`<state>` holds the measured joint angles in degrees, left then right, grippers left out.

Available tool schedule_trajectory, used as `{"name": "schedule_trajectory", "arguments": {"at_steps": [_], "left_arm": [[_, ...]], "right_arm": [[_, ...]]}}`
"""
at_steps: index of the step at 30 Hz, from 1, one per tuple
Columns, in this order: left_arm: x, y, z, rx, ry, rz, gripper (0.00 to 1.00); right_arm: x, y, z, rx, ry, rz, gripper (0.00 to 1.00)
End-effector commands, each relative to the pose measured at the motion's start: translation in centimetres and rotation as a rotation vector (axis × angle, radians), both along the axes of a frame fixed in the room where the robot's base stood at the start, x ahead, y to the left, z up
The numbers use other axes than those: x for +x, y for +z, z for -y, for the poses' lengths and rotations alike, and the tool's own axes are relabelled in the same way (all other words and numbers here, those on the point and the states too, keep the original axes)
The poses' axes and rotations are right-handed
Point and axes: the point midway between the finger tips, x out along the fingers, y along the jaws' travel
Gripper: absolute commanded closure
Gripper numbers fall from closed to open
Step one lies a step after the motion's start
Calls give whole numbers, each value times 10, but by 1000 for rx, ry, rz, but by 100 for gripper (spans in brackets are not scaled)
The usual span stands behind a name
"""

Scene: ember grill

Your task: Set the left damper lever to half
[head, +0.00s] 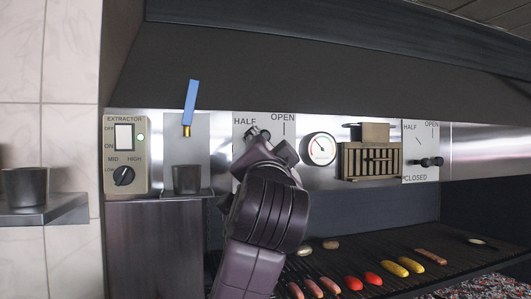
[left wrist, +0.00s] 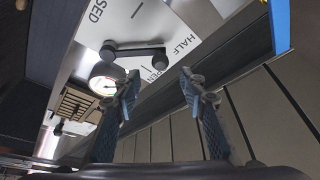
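The left damper plate (head: 241,150) is on the back panel, with HALF and OPEN printed at its top. My left arm covers most of it in the head view. In the left wrist view the dark left damper lever (left wrist: 135,50) shows whole on the plate (left wrist: 190,30). My right gripper is not in view.
A round gauge (head: 319,149) and a slotted wooden box (head: 370,161) are right of the plate. The right damper lever (head: 431,162) is further right. A blue-handled tool (head: 191,103) and a metal cup (head: 187,179) are left. Food lies on the grill (head: 340,265) below.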

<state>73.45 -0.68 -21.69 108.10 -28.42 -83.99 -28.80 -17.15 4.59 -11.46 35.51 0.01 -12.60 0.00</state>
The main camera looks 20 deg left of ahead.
Motion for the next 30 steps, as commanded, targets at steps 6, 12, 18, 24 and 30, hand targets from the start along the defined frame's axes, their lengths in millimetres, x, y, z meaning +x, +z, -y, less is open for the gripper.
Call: {"name": "schedule_trajectory", "arguments": {"at_steps": [6,12,18,24,30], "left_arm": [[-31,-9,10,0,0,0,62],[-41,-13,13,0,0,-2,62],[-41,-13,13,0,0,-2,62],[-40,-13,13,-1,0,-3,62],[-20,-65,9,-39,-26,-86,62]], "right_arm": [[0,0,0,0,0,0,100],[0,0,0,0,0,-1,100],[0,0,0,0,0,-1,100],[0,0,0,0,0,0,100],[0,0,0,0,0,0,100]]}}
